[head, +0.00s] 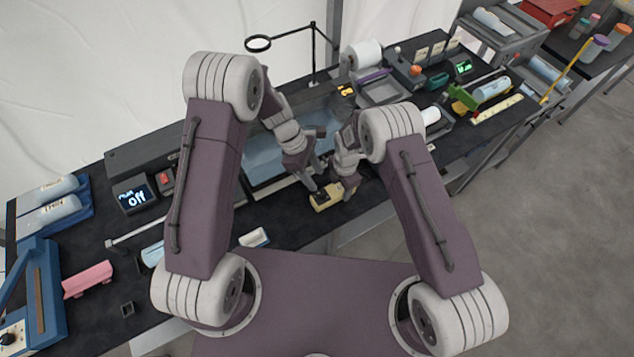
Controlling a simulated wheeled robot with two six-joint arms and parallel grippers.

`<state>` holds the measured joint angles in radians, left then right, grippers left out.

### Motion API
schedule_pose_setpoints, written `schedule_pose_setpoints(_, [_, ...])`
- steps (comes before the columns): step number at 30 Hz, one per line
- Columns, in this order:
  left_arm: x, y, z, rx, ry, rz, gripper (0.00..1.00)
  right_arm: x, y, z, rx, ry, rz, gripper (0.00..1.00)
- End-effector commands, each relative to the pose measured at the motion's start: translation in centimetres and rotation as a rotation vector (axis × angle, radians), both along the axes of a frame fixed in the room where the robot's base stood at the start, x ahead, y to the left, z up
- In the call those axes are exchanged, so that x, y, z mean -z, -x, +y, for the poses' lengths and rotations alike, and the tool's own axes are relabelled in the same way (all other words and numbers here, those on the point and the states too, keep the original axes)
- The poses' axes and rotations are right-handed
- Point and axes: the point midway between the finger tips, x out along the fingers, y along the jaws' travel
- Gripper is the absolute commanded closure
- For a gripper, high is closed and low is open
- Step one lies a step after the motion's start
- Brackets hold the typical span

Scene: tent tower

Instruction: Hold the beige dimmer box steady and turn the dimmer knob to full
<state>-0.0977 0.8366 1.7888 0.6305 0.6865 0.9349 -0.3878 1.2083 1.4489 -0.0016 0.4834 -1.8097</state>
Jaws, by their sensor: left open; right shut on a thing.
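The beige dimmer box (327,203) lies near the front edge of the black bench, in front of the blue-tinted tank. A dark part, which looks like the dimmer knob (321,197), shows on its left half. My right gripper (348,187) is shut on the box at its right end. My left gripper (312,184) is open, just above and beside the left end of the box, close to the dark part. Whether a left finger touches it cannot be told. The fingers partly cover the box, and the knob's setting is too small to read.
The blue-tinted tank (262,160) stands close behind both grippers. A display (135,196) at the left reads "Off". A white small tray (254,238) lies left of the box. A white roll (362,54) and several tools crowd the back right.

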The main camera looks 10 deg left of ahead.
Motion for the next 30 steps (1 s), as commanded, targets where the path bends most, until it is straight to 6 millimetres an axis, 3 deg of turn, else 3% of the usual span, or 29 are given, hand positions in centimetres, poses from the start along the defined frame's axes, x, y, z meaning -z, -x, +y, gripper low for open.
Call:
schedule_pose_setpoints(5, [-2.6,2.1,1.9,-0.294,-0.005,0.005,0.54,0.0,0.0,0.0,0.000,0.001,0.001,0.99])
schedule_pose_setpoints(9, [-4.3,2.0,2.6,-0.325,0.004,-0.020,0.54,0.0,0.0,0.0,0.000,0.000,0.000,0.99])
schedule_pose_setpoints(13, [-4.1,1.9,2.7,-0.327,0.006,-0.021,0.54,0.0,0.0,0.0,0.000,0.000,0.000,0.99])
schedule_pose_setpoints(17, [-2.4,1.9,1.9,-0.323,0.006,-0.018,0.54,0.0,0.0,0.0,0.000,0.000,0.000,0.99])
schedule_pose_setpoints(24, [3.0,1.7,-0.3,-0.321,0.004,-0.018,0.54,0.0,0.0,0.0,0.000,0.000,0.000,0.99])
schedule_pose_setpoints(30, [6.0,1.5,-1.5,-0.322,0.005,-0.020,0.54,0.0,0.0,0.0,0.000,0.000,0.000,0.99])
